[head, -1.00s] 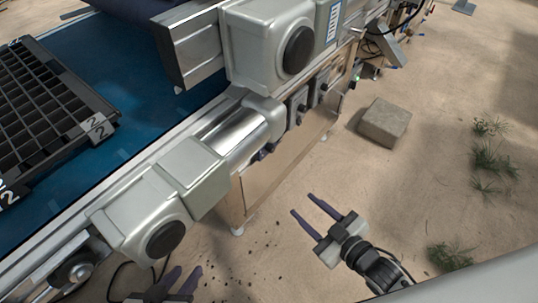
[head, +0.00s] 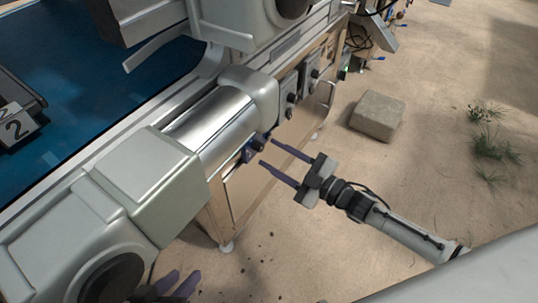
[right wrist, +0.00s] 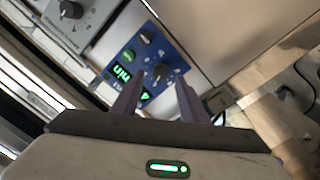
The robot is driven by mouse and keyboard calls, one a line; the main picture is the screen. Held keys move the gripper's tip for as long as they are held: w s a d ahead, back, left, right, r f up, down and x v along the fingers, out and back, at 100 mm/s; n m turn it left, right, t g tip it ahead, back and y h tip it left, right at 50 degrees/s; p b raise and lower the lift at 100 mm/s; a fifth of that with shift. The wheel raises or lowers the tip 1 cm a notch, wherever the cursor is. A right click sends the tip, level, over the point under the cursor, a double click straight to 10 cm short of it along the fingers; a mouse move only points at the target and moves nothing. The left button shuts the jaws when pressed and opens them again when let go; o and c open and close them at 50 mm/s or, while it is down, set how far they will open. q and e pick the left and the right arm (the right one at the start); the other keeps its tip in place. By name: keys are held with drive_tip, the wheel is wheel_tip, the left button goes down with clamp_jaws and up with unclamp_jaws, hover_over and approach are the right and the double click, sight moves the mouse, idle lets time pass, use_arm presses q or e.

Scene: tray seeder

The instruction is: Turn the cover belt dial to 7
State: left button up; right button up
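A blue control panel (head: 247,153) with a dark knob (head: 259,142) is mounted on the side of the seeder. In the right wrist view, the blue panel (right wrist: 172,57) carries a black dial (right wrist: 160,70), a second knob (right wrist: 147,38), a green button and a green display seen upside down. I cannot read which dial is the cover belt's. My right gripper (head: 267,153) is open and empty, just in front of the panel. In the wrist view the lower black dial appears between its fingertips (right wrist: 158,82); contact cannot be told. My left gripper (head: 181,277) is open at the bottom edge, partly cut off.
Grey boxes with knobs (head: 290,90) sit further along the machine's side. The conveyor's grey motor housing (head: 120,200) and silver roller (head: 210,125) stand left of my right gripper. A stone block (head: 377,115) lies on the sand at right. Open sand surrounds it.

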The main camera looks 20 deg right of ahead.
drive_tip(key=shift+x, duration=1.15)
